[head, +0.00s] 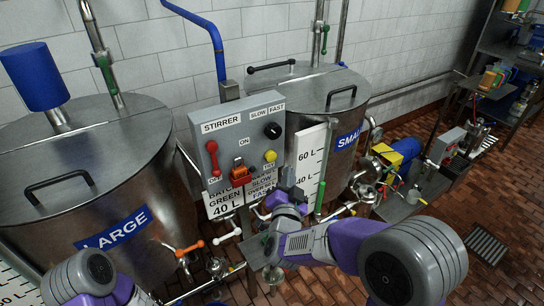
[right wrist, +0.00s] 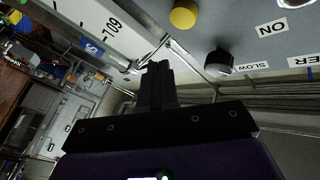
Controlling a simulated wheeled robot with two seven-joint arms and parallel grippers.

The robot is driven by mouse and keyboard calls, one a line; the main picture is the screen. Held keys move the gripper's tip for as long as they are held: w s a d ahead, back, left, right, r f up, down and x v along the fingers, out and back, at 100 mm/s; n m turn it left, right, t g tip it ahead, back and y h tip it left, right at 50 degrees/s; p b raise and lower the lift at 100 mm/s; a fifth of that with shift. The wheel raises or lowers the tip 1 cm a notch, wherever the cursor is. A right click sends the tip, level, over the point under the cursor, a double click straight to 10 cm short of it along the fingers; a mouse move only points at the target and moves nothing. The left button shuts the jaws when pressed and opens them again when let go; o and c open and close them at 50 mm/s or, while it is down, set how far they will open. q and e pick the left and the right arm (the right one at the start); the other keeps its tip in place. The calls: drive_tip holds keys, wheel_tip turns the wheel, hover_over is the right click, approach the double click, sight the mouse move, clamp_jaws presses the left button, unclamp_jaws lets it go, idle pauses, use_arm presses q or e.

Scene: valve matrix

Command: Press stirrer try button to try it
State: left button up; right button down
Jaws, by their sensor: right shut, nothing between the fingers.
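The grey stirrer panel (head: 225,135) stands between the two tanks. The yellow button (head: 270,156), beside a small TRY label, is at its lower right. In the right wrist view the yellow button (right wrist: 183,15) shows at the top edge, and the black knob (right wrist: 218,62) is lower right of it. My right gripper (head: 289,178) is just below and right of the button in the head view. Its fingers (right wrist: 158,80) are shut and empty, apart from the button in the wrist view; the exact gap is unclear. My left gripper is out of view.
The panel also has a red lever (head: 212,158), an orange-red switch (head: 240,173) and a black knob (head: 273,130). Labels hang under it. The large tank (head: 90,170) is left, the small tank (head: 345,105) right.

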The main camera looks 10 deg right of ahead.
sight(271, 156)
drive_tip(key=shift+w+a, duration=0.25)
drive_tip(key=shift+w, duration=0.5)
drive_tip(key=shift+w+a, duration=0.3)
drive_tip(key=shift+w, duration=0.4)
drive_tip(key=shift+w+a, duration=0.25)
drive_tip(key=shift+w, duration=0.5)
drive_tip(key=shift+w, duration=0.1)
drive_tip(key=shift+w+a+b, duration=0.15)
drive_tip(key=shift+w+b, duration=0.15)
idle(0.3)
drive_tip(key=shift+w+a, duration=0.15)
drive_tip(key=shift+w, duration=0.3)
idle(0.7)
drive_tip(key=shift+s, duration=0.1)
drive_tip(key=shift+s+d+b, duration=0.3)
drive_tip(key=shift+s+b, duration=0.15)
drive_tip(key=shift+s, duration=0.3)
